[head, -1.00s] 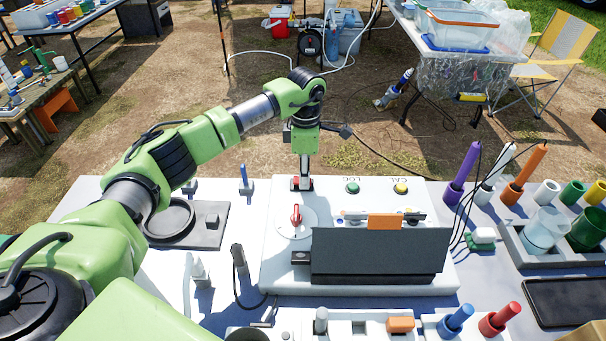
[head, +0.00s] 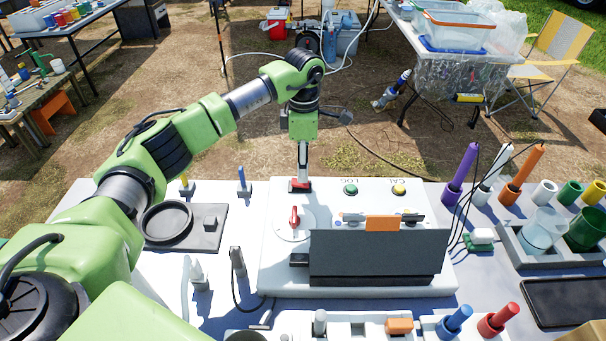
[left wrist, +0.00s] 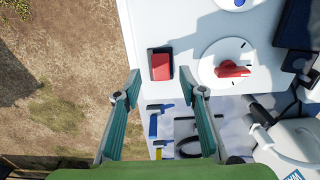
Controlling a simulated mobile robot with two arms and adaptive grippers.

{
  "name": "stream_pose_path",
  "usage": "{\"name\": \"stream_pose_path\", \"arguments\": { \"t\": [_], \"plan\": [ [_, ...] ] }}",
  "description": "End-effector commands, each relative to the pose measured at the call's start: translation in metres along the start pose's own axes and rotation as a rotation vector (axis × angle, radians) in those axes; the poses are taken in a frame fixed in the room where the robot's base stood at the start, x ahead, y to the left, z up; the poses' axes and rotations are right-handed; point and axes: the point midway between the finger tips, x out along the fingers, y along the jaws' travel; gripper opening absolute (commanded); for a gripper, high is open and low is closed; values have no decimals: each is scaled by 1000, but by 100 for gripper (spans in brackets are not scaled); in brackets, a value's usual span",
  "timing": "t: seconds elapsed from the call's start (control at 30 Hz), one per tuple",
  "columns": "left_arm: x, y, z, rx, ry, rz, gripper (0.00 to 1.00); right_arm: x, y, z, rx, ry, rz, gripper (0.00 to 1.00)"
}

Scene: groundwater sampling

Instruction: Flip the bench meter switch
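The bench meter (head: 268,262) is a white console on the table. Its red rocker switch (head: 300,187) sits at the far left edge of its top. In the left wrist view the switch (left wrist: 160,66) is a red block in a dark frame. My left gripper (head: 303,174) points down over the switch in the head view. In the left wrist view the gripper (left wrist: 162,84) is open, its two fingers spread to either side below the switch and nothing between them. Contact with the switch cannot be told. My right gripper is not in view.
A red dial knob (head: 294,217) stands near the switch. Green LOG (head: 351,189) and yellow CAL (head: 398,189) buttons lie to the right. A dark raised panel (head: 378,253) with an orange tab covers the meter's front. Probes and cups stand further right.

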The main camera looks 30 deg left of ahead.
Motion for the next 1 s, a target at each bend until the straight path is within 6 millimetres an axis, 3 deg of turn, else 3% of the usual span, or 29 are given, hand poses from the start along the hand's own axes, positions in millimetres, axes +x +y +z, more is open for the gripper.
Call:
{"name": "stream_pose_path", "arguments": {
  "t": [0.2, 0.4, 1.0],
  "plan": [
    [-48, 1, 1, 1, -2, 3, 38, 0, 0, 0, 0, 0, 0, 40],
    [-72, 0, 1, 1, 0, 1, 38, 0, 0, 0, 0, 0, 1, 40],
    [-77, 0, 1, 1, 0, -1, 38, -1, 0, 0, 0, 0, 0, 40]
  ]
}}
